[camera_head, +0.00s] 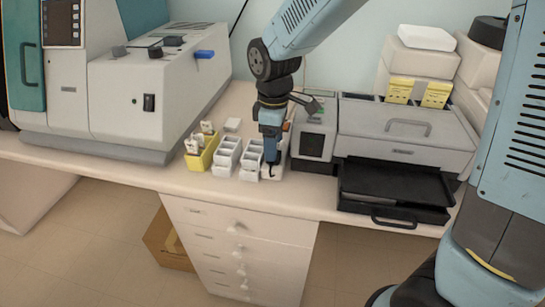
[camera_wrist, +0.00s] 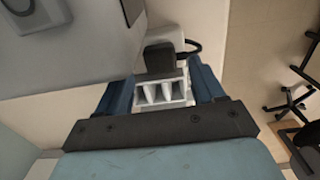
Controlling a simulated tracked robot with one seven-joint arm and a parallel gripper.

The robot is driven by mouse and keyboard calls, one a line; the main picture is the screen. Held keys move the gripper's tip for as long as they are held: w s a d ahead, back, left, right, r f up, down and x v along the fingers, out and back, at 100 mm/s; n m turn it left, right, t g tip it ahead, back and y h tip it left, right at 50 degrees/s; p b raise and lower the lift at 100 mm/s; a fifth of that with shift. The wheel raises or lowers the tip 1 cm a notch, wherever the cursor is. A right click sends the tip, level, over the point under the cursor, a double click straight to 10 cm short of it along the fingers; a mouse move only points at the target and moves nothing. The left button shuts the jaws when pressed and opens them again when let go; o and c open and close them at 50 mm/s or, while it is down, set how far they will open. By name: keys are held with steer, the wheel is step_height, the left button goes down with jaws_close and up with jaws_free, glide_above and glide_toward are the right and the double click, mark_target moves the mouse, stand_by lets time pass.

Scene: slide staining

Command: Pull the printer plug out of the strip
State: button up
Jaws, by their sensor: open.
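A black plug (camera_wrist: 159,59) sits in a white strip (camera_wrist: 163,36) in the wrist view, with a black cord (camera_wrist: 190,47) curving off its right side. My gripper (camera_wrist: 157,72) is open, with one blue finger on each side of the plug. I cannot tell whether either finger touches it. In the head view my gripper (camera_head: 271,162) points down at the bench's front part, just left of the printer. There the white strip (camera_head: 270,177) shows only partly under the fingers, and the plug is mostly hidden.
White slide racks (camera_head: 226,157) and a yellow rack (camera_head: 201,155) stand close left of my gripper. The grey printer (camera_head: 405,132) with a black open tray (camera_head: 392,187) is on the right. A large machine (camera_head: 145,85) fills the left. The bench's front edge is close.

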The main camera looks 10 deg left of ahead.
steer(key=shift+f, duration=1.65)
jaws_close()
stand_by(0.6)
steer(key=shift+r, duration=0.15)
steer(key=shift+r, duration=2.85)
